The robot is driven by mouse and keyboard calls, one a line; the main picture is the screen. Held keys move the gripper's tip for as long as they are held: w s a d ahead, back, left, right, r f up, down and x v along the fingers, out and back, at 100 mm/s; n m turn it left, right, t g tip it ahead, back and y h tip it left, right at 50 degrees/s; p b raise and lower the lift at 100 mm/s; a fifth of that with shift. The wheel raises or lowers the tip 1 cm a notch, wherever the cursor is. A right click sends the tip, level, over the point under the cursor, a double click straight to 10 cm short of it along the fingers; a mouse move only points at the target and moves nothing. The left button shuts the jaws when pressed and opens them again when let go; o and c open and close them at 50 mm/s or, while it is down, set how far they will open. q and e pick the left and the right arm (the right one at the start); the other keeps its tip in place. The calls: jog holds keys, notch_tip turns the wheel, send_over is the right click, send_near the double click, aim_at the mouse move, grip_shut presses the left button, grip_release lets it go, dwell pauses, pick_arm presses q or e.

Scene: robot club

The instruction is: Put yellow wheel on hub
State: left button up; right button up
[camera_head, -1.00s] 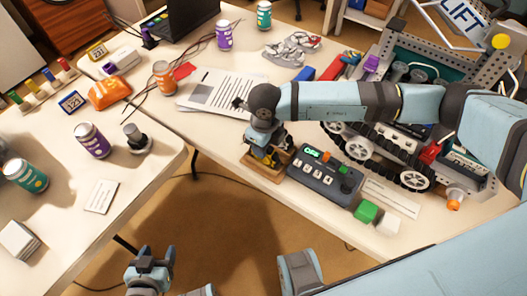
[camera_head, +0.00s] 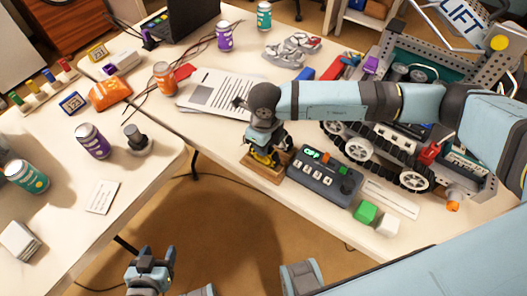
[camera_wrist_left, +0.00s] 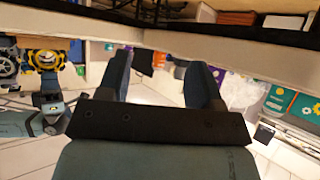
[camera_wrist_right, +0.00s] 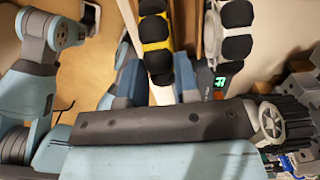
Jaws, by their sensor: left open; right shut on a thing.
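The yellow wheel (camera_wrist_right: 155,45), with black rollers on its rim, sits between the fingers of my right gripper (camera_wrist_right: 155,88), which is shut on it. In the head view my right gripper (camera_head: 265,150) is at the wooden rack (camera_head: 261,175), and it hides most of the wheel. The wheel also shows in the left wrist view (camera_wrist_left: 43,60). A white wheel (camera_wrist_right: 232,30) with black rollers stands beside it. My left gripper (camera_head: 150,268) is open and empty, low in front of the tables; its fingers also show in the left wrist view (camera_wrist_left: 160,80). I cannot tell which part is the hub.
A tracked robot (camera_head: 385,150) fills the right side of the table. A black knob on a round base (camera_head: 136,140) and several cans stand on the left table.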

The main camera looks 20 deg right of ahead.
jog(key=shift+r+p, duration=0.95)
jog(key=shift+r, duration=0.7)
pick_arm(q)
jog(key=shift+s+r+p, duration=0.25)
jog(key=shift+r+p, duration=0.3)
jog(key=shift+r, duration=0.5)
pick_arm(e)
jog(key=shift+r, duration=1.05)
